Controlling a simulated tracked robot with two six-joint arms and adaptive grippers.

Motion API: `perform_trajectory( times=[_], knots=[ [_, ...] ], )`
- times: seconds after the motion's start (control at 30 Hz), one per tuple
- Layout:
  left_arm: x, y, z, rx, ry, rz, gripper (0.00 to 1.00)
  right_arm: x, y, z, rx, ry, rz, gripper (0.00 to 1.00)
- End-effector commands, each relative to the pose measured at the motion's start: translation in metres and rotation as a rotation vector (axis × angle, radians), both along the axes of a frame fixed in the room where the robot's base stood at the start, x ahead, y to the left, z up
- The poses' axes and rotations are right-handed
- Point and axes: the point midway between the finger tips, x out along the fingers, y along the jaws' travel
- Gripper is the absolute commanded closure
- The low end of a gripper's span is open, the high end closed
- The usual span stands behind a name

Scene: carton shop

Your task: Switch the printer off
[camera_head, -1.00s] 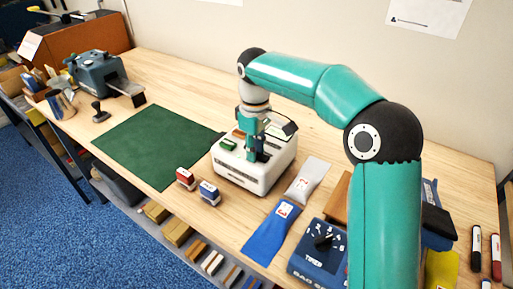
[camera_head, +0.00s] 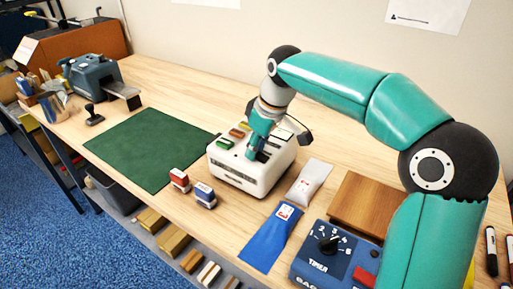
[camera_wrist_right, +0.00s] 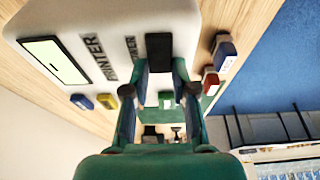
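The printer (camera_head: 247,178) is a white box on the bench, with coloured buttons and dark parts on top. In the right wrist view the printer (camera_wrist_right: 155,12) shows a lit pale-green screen (camera_wrist_right: 54,60), printed lettering and a black switch (camera_wrist_right: 158,47). My right gripper (camera_head: 257,150) points down at the printer's top. In its wrist view, the right gripper's fingers (camera_wrist_right: 160,72) are apart, with the black switch at the gap between the tips. I cannot tell whether they touch it. My left gripper is out of view.
Red and blue stamps (camera_head: 204,194) stand left of the printer, near a green mat (camera_head: 150,147). A grey pouch (camera_head: 309,182), a blue pouch (camera_head: 268,240) and a blue timer box (camera_head: 325,262) lie to the right. A stapler-like machine (camera_head: 92,78) stands far left.

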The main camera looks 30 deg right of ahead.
Motion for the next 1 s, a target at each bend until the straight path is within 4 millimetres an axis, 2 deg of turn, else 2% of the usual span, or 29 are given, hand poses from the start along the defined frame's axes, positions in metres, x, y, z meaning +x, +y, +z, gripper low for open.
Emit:
perform_trajectory(
  times=[0.03,0.1,0.13,0.43,0.57,0.77,1.0],
  knots=[
    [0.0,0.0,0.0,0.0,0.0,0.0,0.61,0.0,0.0,0.0,0.0,-0.001,-0.001,0.64],
    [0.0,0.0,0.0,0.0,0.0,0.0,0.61,0.0,0.0,0.0,-0.001,0.0,-0.001,0.52],
    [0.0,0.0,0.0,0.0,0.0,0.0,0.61,0.0,0.0,0.0,-0.001,0.0,-0.001,0.5],
    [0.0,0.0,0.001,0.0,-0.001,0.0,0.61,0.0,0.0,0.001,0.0,0.001,-0.001,0.5],
    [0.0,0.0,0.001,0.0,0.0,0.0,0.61,-0.002,-0.001,0.009,-0.001,-0.002,-0.002,0.5],
    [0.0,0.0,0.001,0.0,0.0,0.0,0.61,-0.009,-0.005,0.039,0.0,-0.006,-0.002,0.5],
    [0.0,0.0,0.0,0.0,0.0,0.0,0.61,-0.022,-0.01,0.086,0.0,-0.004,-0.002,0.5]
  ],
)
